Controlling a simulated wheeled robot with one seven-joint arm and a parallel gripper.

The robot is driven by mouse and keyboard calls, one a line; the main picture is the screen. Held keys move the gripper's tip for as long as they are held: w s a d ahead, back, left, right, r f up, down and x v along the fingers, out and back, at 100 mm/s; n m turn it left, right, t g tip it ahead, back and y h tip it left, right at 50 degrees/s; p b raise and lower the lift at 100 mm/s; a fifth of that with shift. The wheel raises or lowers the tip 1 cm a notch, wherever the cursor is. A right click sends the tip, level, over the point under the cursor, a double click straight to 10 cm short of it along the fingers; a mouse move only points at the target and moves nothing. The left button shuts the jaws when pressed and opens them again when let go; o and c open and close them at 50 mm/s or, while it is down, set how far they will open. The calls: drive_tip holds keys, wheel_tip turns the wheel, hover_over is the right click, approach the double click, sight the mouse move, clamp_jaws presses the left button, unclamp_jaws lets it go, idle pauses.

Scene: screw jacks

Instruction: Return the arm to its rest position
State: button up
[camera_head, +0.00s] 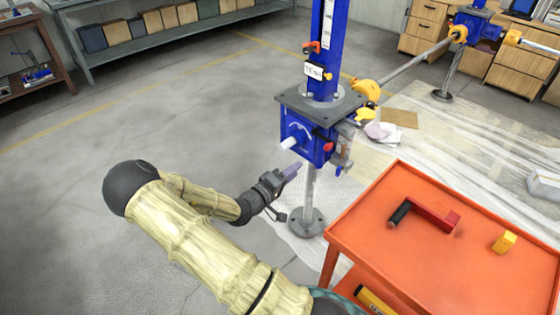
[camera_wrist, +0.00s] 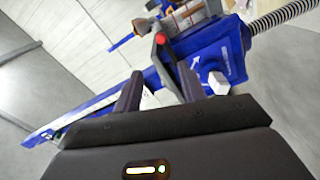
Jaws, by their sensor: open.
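My gripper (camera_head: 292,171) is at the end of my arm, just left of and a little below the blue gearbox of the near screw jack (camera_head: 307,135). In the wrist view its two dark fingers (camera_wrist: 160,92) stand apart with nothing seen between them. The blue jack body (camera_wrist: 215,58) fills the area beyond the fingers, with a white square stub (camera_wrist: 218,83) close by the right finger and a red knob (camera_wrist: 160,38) above. I cannot tell whether a finger touches the jack.
An orange cart (camera_head: 385,235) at the right holds a red crank with a black grip (camera_head: 430,215) and a yellow block (camera_head: 504,242). A second blue jack (camera_head: 476,27) stands at the back right. A shelf with boxes (camera_head: 165,38) is at the back. The floor at left is clear.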

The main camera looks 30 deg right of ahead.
drive_tip(key=w+a+f+m+t+y, duration=0.1)
drive_tip(key=a+f+y, duration=0.3)
drive_tip(key=a+y, duration=0.8)
drive_tip(key=s+a+r+y, duration=0.2)
drive_tip(key=a+r+y, duration=0.2)
drive_tip(key=a, duration=0.3)
drive_tip(key=s+a+r+n+g+y, duration=0.2)
drive_tip(key=s+a+r, duration=0.3)
drive_tip(key=s+r, duration=0.4)
drive_tip(key=w+p+v, duration=0.1)
drive_tip(key=p+v, duration=1.5)
drive_tip(key=p, duration=0.1)
drive_tip(key=shift+w+a, duration=0.25)
drive_tip(key=shift+w, duration=0.1)
